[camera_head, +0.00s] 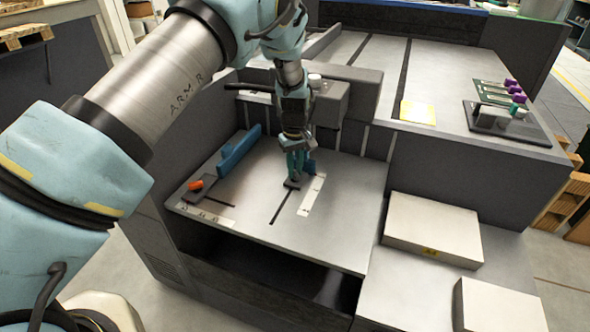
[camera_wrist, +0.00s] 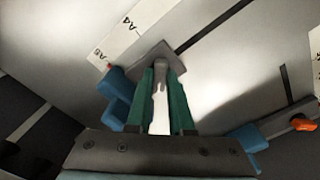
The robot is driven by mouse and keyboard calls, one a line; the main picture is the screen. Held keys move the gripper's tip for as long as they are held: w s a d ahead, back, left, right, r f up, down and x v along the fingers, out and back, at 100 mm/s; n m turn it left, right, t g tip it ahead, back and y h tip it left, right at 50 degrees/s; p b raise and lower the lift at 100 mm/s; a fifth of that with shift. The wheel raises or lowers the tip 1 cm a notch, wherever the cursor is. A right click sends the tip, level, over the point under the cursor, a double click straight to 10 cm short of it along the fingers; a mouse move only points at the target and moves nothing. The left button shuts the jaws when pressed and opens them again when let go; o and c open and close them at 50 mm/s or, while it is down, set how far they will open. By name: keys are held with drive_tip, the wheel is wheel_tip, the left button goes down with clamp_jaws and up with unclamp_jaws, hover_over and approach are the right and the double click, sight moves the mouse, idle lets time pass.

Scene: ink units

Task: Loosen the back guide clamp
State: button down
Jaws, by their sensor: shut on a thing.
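My gripper (camera_head: 293,172) reaches down onto the feed tray (camera_head: 265,225) in the head view. In the wrist view its green fingers (camera_wrist: 162,82) are shut on a pale lever (camera_wrist: 160,98) between them, the back guide clamp's. The clamp's grey base (camera_wrist: 150,52) lies flat at the tray slot, beyond the fingertips. The blue back guide (camera_head: 309,167) stands right beside the fingers. It also shows left of them in the wrist view (camera_wrist: 118,98). My fingers hide part of the clamp, and the lever's exact turn is hard to tell.
A long blue side guide (camera_head: 238,150) with an orange-levered clamp (camera_head: 196,185) stands at the tray's left. A size scale (camera_head: 312,195) lies beside the back guide. A dark housing (camera_head: 330,102) rises close behind my gripper. The tray's front is clear.

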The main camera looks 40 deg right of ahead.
sight(295, 172)
idle(0.3)
drive_tip(key=c, duration=0.8)
unclamp_jaws()
wheel_tip(295, 172, up, 11)
drive_tip(key=b, duration=0.2)
drive_tip(key=shift+f, duration=0.1)
